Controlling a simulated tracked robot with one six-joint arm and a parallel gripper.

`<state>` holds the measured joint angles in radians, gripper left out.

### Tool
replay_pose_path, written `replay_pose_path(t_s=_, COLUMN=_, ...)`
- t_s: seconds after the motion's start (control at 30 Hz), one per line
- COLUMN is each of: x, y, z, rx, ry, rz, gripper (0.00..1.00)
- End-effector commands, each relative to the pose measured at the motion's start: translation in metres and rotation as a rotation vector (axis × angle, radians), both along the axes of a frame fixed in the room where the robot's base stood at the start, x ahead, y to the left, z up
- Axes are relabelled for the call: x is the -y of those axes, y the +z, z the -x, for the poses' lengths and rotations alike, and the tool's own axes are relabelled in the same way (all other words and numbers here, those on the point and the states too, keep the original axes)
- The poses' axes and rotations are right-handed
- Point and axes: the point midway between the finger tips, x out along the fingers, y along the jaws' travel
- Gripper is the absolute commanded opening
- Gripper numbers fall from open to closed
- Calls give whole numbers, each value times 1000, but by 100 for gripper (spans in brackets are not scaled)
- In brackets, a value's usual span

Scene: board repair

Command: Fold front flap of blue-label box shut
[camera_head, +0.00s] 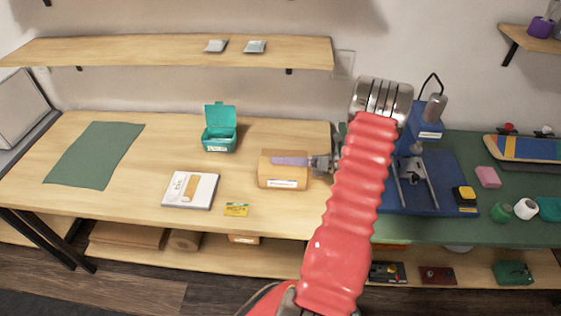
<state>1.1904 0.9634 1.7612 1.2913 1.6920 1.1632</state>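A brown cardboard box (267,173) stands on the wooden bench, left of my arm. A small pale label is on its front; I cannot make out a blue colour at this size. My gripper (300,161) reaches in from the right at the box's top. A purple, finger-like piece lies along or just above the box's upper front edge; whether it touches is unclear. I cannot tell whether this piece is my fingers or something held. The flaps cannot be told apart, and the box's right end is partly hidden by my gripper.
A teal box (219,138) with raised lid stands behind left. A blue press machine (430,190) stands right, beyond my red arm. A green mat (94,155) lies far left.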

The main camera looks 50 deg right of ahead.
Motion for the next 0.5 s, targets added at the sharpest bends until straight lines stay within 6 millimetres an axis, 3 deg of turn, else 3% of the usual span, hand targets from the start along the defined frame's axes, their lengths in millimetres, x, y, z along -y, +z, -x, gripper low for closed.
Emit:
replay_pose_path(t_s=0.23, x=0, y=0, z=0, rx=1, ry=-1, rz=0, gripper=1)
replay_pose_path(t_s=0.5, x=1, y=0, z=1, rx=0, ry=-1, rz=0, gripper=0)
